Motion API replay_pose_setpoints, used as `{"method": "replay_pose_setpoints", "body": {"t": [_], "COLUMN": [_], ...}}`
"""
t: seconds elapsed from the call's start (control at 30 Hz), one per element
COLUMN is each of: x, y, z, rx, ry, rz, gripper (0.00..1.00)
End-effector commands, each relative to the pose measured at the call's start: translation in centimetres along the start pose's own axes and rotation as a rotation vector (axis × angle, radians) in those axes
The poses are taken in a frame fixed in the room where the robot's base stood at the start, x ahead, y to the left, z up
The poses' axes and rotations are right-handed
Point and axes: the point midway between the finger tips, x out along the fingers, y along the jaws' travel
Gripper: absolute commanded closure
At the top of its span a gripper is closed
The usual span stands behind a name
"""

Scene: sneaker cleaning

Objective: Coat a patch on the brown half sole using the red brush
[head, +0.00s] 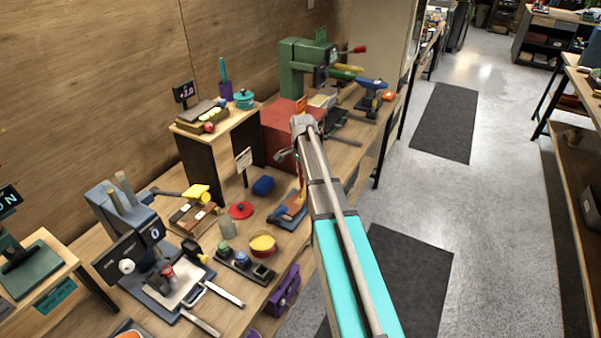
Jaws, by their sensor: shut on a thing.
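My arm reaches in from the lower right, and my gripper (290,156) hangs over the bench, small and partly hidden by the arm. It is shut on a thin red tool, which looks like the red brush (300,172), held upright with its lower end down. Below it is a brown flat piece, which looks like the brown half sole (291,208), lying on something blue. The brush's lower end is close over the brown piece; I cannot tell whether it touches. No coated patch can be made out.
A yellow-topped round tin (262,244), a red round lid (240,210) and a blue block (263,186) stand left of the brown piece. A small sign (243,160) stands behind. A red box (290,128) and green machine (297,75) are at the back.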

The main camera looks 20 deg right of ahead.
Motion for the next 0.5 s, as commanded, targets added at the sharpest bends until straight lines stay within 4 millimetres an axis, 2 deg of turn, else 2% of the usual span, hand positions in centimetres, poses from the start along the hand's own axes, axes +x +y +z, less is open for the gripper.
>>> {"method": "replay_pose_setpoints", "body": {"t": [0.23,0.5], "x": [-0.1,-0.2], "y": [-0.8,-1.0], "z": [-1.5,-2.0], "rx": [0.0,-0.001], "ry": [0.0,-0.001], "rz": [0.0,0.0], "gripper": [1.0,1.0]}}
